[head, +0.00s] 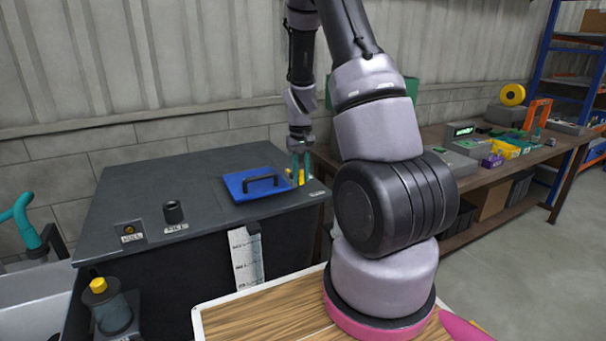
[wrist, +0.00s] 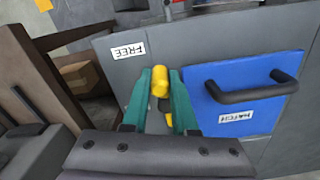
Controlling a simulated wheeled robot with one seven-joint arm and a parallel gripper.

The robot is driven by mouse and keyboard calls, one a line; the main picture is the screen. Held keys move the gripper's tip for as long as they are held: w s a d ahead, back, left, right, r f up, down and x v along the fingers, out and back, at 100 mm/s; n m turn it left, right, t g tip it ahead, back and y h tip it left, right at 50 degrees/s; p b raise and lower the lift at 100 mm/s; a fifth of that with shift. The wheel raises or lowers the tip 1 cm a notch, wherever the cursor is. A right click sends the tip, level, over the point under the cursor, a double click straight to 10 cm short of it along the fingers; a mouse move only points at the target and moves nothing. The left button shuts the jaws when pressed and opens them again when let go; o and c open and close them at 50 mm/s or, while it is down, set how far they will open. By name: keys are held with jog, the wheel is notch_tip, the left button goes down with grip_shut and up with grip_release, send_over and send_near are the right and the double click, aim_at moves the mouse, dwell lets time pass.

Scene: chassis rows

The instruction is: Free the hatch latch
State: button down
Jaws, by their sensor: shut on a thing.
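The blue hatch (head: 257,183) with a black bar handle lies flat on top of the dark cabinet. It also shows in the wrist view (wrist: 215,98) with a HATCH label. The yellow latch (wrist: 160,84) sits beside the hatch's edge, near a FREE label (wrist: 128,51). In the head view only a bit of the latch (head: 290,174) shows behind the fingers. My gripper (head: 300,168) points down at the cabinet's right end. In the wrist view its teal fingers (wrist: 161,88) are closed on the yellow latch, one on each side. The latch's lower part is partly hidden.
The dark cabinet top (head: 220,170) carries a black FILL neck (head: 173,212) and a KILL button (head: 129,229). A yellow-capped jar (head: 110,305) stands at the lower left. A workbench (head: 475,160) with tools and boxes is at the right.

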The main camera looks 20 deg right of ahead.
jog(key=shift+w+m, duration=0.1)
jog(key=shift+m, duration=0.2)
jog(key=c, duration=0.7)
grip_release()
jog(key=shift+a, duration=0.1)
jog(key=shift+r, duration=0.1)
notch_tip(320, 180, up, 11)
jog(key=shift+f, duration=0.15)
